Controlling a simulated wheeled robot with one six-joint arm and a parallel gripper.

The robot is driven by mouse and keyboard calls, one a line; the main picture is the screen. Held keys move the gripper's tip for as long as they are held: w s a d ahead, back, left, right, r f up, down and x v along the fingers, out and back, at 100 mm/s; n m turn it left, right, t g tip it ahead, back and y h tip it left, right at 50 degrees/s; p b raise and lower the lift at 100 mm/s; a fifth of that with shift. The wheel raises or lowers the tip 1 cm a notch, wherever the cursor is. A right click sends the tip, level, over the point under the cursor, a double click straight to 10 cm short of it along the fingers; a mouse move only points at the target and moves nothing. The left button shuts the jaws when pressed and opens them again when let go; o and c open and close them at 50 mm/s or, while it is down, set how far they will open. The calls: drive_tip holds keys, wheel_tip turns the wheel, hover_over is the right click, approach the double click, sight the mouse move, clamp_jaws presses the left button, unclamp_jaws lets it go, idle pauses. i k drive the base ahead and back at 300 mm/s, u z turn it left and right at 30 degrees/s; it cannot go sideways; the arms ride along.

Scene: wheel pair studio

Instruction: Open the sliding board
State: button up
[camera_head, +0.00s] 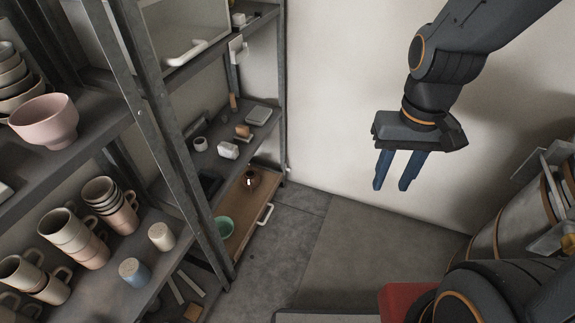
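The sliding board (241,207) is a brown wooden board low in the metal shelf rack, with a white bar handle (265,215) on its front edge. A green bowl (224,227) and a small dark brown pot (251,179) stand on it. Its front edge lies about in line with the rack's posts; its back part is hidden. My gripper (391,186) hangs in the air to the right of the rack, clear of the handle. Its two blue fingers point down, apart, with nothing between them.
The shelf above the board holds small items, including a white block (228,150) and a grey box (258,116). A nearer rack on the left holds stacked cups (67,229) and a pink bowl (46,121). The grey floor (330,245) before the board is clear; a pale wall stands behind.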

sight(246, 208)
drive_tip(key=u, duration=0.05)
drive_tip(key=k, duration=0.5)
drive_tip(key=u, duration=1.05)
drive_tip(key=i, duration=0.7)
drive_tip(key=z, duration=1.1)
